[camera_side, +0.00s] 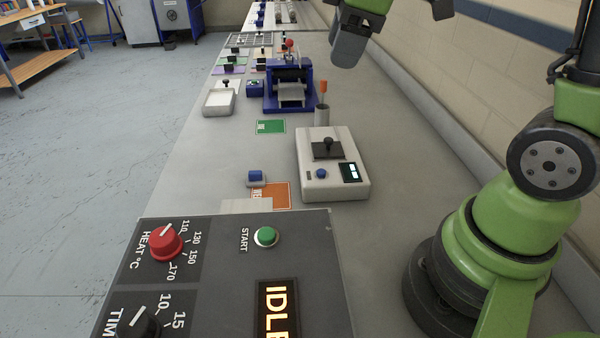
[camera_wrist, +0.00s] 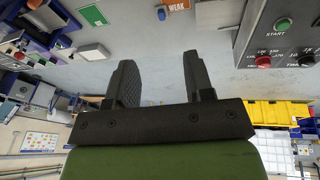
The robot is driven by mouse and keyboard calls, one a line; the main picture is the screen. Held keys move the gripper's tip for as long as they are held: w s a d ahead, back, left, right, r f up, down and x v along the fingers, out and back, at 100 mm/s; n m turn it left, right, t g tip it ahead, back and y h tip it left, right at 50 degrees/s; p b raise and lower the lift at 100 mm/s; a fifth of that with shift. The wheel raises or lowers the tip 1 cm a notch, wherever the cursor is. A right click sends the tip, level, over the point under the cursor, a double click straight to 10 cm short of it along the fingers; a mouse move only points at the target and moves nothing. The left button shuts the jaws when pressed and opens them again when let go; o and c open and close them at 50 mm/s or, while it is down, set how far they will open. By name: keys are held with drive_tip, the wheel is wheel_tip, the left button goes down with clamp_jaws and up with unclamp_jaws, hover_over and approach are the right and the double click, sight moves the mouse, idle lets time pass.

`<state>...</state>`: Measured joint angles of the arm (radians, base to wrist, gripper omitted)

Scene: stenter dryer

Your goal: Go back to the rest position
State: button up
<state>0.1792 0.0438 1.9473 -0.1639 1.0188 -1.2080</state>
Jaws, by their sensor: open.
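My gripper (camera_wrist: 158,62) shows in the wrist view with its two dark fingers apart and nothing between them. It is raised in the air, with the bench and floor beyond it. In the side view only parts of my green arm show, at the right and top; I cannot make out the fingertips there. The dryer's control panel (camera_side: 215,290) fills the lower left of the side view, with a red heat knob (camera_side: 166,244), a green start button (camera_side: 266,237) and a display (camera_side: 279,311) reading IDLE. The panel is also at the upper right of the wrist view (camera_wrist: 285,45).
On the bench (camera_side: 400,160) stand a white scale-like device (camera_side: 332,184), a blue roller machine (camera_side: 290,95), a white tray (camera_side: 218,103), a green card (camera_side: 270,127), an orange card (camera_side: 275,197) and a small blue-topped item (camera_side: 256,176). A brick wall (camera_side: 500,60) bounds the right. The bench's right strip is clear.

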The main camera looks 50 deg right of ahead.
drive_tip(key=s+a+r+m+t+y, duration=0.1)
drive_tip(key=s+a+m, duration=0.5)
drive_tip(key=s+m, duration=0.6)
drive_tip(key=s+r+t, duration=0.1)
drive_tip(key=t, duration=0.1)
drive_tip(key=shift+a+r+t+y, duration=0.2)
drive_tip(key=shift+t+y, duration=0.1)
drive_tip(key=shift+t, duration=0.1)
drive_tip(key=shift+s, duration=0.1)
